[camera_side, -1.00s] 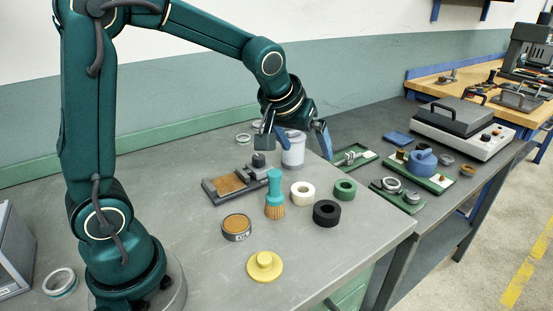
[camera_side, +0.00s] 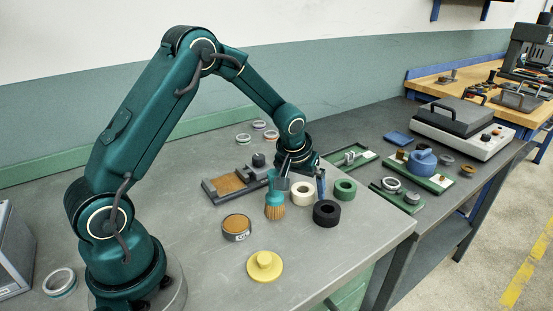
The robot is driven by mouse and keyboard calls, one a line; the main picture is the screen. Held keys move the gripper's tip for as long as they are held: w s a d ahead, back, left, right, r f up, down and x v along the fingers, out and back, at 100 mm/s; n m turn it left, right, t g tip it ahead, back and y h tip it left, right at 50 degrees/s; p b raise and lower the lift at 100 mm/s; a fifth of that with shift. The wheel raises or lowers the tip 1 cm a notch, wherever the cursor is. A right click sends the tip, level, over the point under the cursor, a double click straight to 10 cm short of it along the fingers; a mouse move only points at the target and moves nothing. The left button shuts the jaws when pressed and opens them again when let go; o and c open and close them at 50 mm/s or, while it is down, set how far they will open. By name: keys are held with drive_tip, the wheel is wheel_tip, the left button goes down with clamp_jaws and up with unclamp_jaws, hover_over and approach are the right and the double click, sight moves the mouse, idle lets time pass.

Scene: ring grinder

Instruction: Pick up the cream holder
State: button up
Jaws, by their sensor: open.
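The cream holder (camera_side: 302,194) is a short, thick cream ring lying on the grey bench, right of the teal-handled brush (camera_side: 275,197). My gripper (camera_side: 303,184) is open and points down just above and behind the holder. One finger shows at its upper left and a blue finger close to its right edge. The holder's far edge is partly hidden by my gripper. Whether either finger touches it cannot be told from this angle.
A black ring (camera_side: 327,213) and a green ring (camera_side: 345,189) lie close to the holder. A dark fixture (camera_side: 228,184) with a brown pad, a brown-topped tin (camera_side: 237,227) and a yellow knobbed disc (camera_side: 265,266) are farther left and front. The front right bench corner is clear.

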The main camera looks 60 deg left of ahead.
drive_tip(key=shift+c, duration=0.3)
drive_tip(key=c, duration=1.3)
drive_tip(key=shift+c, duration=0.2)
